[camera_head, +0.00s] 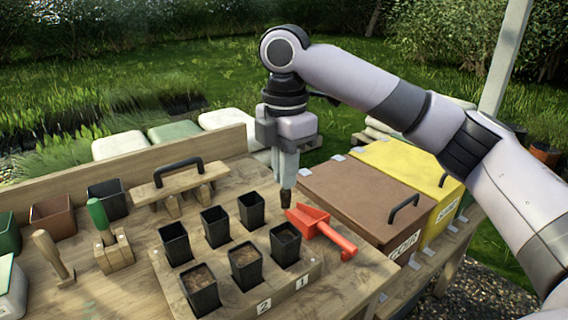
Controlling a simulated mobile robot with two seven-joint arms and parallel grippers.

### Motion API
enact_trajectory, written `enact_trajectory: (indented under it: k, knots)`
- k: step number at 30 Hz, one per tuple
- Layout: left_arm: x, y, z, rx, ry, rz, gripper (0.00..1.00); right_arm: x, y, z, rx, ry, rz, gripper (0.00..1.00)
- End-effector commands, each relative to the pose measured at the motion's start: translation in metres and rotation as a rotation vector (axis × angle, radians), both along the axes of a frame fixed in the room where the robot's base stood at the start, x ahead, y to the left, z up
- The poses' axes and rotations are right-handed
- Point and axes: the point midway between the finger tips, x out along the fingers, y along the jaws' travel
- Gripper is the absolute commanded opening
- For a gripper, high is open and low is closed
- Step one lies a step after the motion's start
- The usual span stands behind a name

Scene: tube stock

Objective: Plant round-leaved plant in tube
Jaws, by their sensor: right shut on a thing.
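My right gripper (286,183) points straight down behind the pots and is shut on a small dark brown thing (286,199), mostly hidden by the fingers; I cannot tell what it is. Square black tube pots stand in two rows in a wooden holder (232,300). The front-row pots, left (201,288), middle (245,267) and right (285,246), show brown fill. The back-row pots, left (175,244), middle (215,227) and right (251,211), look dark inside. I cannot make out a round-leaved plant. My left gripper is not in view.
A red trowel (318,228) lies right of the pots, close to my right gripper. A wooden press with black handle (178,185), a green-handled tool (98,215) and a wooden-handled tool (50,255) stand left. Brown (352,195) and yellow (418,172) lidded bins stand right.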

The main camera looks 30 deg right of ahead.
Motion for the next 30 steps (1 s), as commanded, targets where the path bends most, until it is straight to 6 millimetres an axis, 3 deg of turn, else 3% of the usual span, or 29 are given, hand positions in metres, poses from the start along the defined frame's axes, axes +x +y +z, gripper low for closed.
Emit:
enact_trajectory:
  k: [30]
  knots:
    - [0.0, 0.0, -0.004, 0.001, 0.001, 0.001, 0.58, -0.001, 0.0, -0.069, 0.0, 0.002, 0.0, 0.0]
